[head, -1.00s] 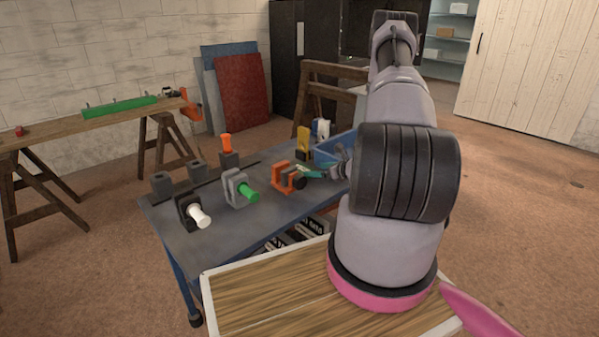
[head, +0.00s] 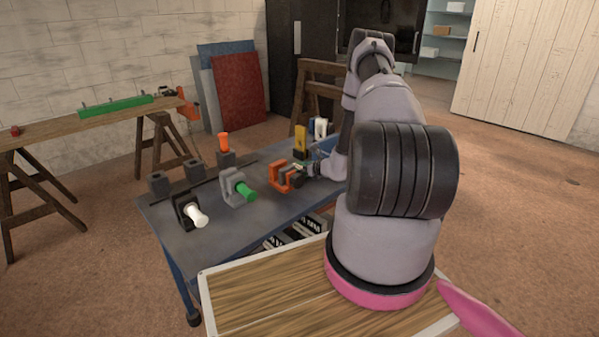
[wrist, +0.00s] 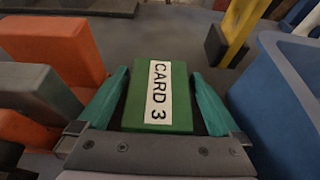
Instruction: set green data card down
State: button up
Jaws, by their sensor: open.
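The green data card (wrist: 181,100), with a white label reading "CARD 3", lies between the two teal fingers of my gripper (wrist: 160,100) in the wrist view. The fingers are open, with a narrow gap on each side of the card. It appears to rest on the grey bench top (wrist: 150,38), though its underside is hidden. In the head view my gripper (head: 304,169) is low over the bench, right beside the orange clamp (head: 279,177). The card is too small and covered to make out clearly there.
The orange clamp (wrist: 50,45) is close on the left and a blue bin (wrist: 285,90) close on the right in the wrist view. A yellow upright piece (head: 301,138) stands behind. A grey clamp with a green handle (head: 245,191) and a black one with a white handle (head: 197,216) stand further left.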

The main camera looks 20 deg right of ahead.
jog(key=shift+r, duration=0.1)
jog(key=c, duration=1.4)
